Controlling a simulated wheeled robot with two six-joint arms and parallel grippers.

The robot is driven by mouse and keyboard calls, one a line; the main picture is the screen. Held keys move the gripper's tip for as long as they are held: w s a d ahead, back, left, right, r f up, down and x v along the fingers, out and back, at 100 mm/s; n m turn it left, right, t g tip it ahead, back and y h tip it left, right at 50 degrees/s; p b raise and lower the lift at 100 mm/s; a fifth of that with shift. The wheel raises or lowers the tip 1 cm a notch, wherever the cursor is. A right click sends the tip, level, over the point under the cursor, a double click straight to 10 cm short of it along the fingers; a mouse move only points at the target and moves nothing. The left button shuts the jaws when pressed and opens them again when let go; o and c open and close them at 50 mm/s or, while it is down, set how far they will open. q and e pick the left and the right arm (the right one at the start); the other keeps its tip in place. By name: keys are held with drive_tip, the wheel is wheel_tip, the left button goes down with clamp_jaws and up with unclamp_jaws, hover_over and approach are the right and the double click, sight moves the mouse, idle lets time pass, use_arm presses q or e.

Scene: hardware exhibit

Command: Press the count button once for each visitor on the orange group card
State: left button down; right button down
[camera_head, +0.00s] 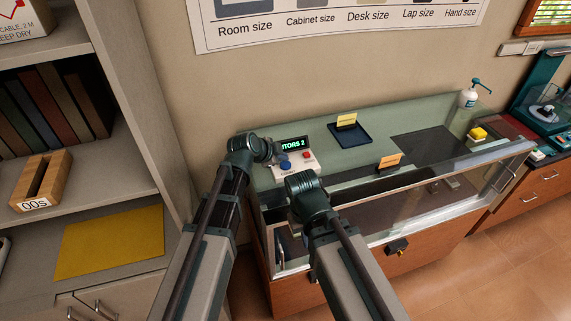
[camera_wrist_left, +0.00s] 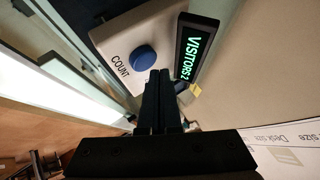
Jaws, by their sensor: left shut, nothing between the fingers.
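The counter box (camera_head: 296,167) stands at the left end of the display case. Its screen (camera_head: 292,144) shows green text, which reads VISITORS 2 in the left wrist view (camera_wrist_left: 193,54). The blue button (camera_wrist_left: 143,58), beside the word COUNT, also shows in the head view (camera_head: 285,165); a red button (camera_head: 307,155) sits to its right. My left gripper (camera_wrist_left: 158,76) is shut and empty, its tips close to the blue button; contact cannot be told. The orange card (camera_head: 390,160) stands on the case, its writing too small to read. My right arm's wrist is in front of the case; its fingers are hidden.
A yellow card (camera_head: 346,119) stands at a dark tray (camera_head: 349,134) behind. A yellow block (camera_head: 478,133) and a pump bottle (camera_head: 468,98) are farther right. A shelf unit (camera_head: 103,130) rises on the left.

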sight(282, 166)
use_arm(q)
drive_tip(key=shift+f, duration=0.1)
idle(0.5)
drive_tip(key=shift+f+b, duration=0.35)
drive_tip(key=shift+b, duration=0.1)
drive_tip(key=shift+f+b, duration=0.45)
idle(0.5)
drive_tip(key=shift+r, duration=0.15)
drive_tip(key=shift+r+p, duration=0.75)
drive_tip(key=shift+p, duration=0.2)
wheel_tip(282, 166, up, 5)
drive_tip(key=p, duration=0.5)
drive_tip(key=shift+r, duration=0.1)
